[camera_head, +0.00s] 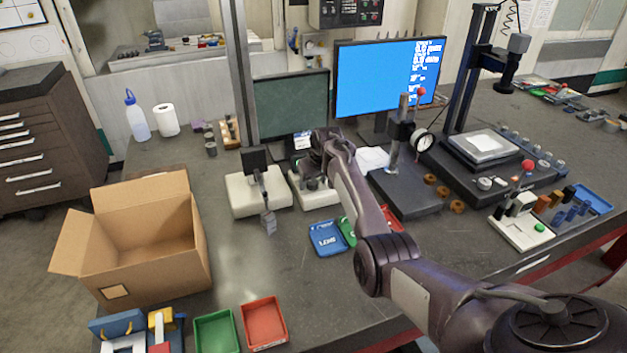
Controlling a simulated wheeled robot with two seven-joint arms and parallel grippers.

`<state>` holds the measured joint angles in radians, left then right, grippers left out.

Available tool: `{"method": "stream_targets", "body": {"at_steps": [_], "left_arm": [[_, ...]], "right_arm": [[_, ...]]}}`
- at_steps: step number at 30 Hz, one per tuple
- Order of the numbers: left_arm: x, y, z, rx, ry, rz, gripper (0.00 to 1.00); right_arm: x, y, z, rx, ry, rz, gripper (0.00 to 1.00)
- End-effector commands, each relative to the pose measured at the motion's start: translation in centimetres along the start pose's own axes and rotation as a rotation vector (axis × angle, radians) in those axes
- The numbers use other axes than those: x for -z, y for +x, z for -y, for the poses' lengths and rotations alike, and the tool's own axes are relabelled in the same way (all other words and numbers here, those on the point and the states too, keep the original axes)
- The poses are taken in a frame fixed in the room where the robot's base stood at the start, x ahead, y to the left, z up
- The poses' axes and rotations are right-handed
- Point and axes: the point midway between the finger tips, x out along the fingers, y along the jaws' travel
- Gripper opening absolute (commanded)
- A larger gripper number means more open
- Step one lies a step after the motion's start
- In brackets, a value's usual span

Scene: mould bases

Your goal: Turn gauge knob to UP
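My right arm reaches in from the lower right. Its gripper (314,178) is over a white instrument box (310,200) left of the table's middle and hides much of its top. A dark knob-like part shows by the fingertips; I cannot tell whether they touch it or which way it points. A second white box (254,197) with a small dark screen stands just left of it. A round dial gauge (423,141) is on a stand to the right. My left gripper is not in view.
An open cardboard box (150,237) stands at the left. Green (216,333) and red (265,322) trays lie at the front. A blue tray (327,239) lies beside my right forearm. Two monitors stand behind, the right one lit blue (389,75). The front middle of the table is clear.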

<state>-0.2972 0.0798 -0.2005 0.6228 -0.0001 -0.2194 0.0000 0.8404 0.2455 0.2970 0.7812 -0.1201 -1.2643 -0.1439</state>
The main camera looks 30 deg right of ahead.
Motion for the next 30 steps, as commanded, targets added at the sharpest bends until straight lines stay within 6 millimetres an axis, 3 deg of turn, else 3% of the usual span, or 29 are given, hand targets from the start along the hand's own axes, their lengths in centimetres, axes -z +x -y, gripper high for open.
{"method": "stream_targets", "body": {"at_steps": [1, 10, 20, 30], "left_arm": [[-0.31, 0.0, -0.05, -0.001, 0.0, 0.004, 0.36], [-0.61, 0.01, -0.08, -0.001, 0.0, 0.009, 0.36], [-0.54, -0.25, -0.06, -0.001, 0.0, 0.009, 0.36], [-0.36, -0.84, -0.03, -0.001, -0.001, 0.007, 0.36]], "right_arm": [[0.0, -0.01, 0.0, 0.0, 0.0, 0.0, 0.48], [0.0, -0.01, 0.02, 0.0, 0.0, 0.0, 0.11], [0.02, -0.06, 0.1, -0.02, 0.05, 0.001, 0.11], [0.14, -0.08, 0.3, -0.114, 0.275, -0.001, 0.11]]}}
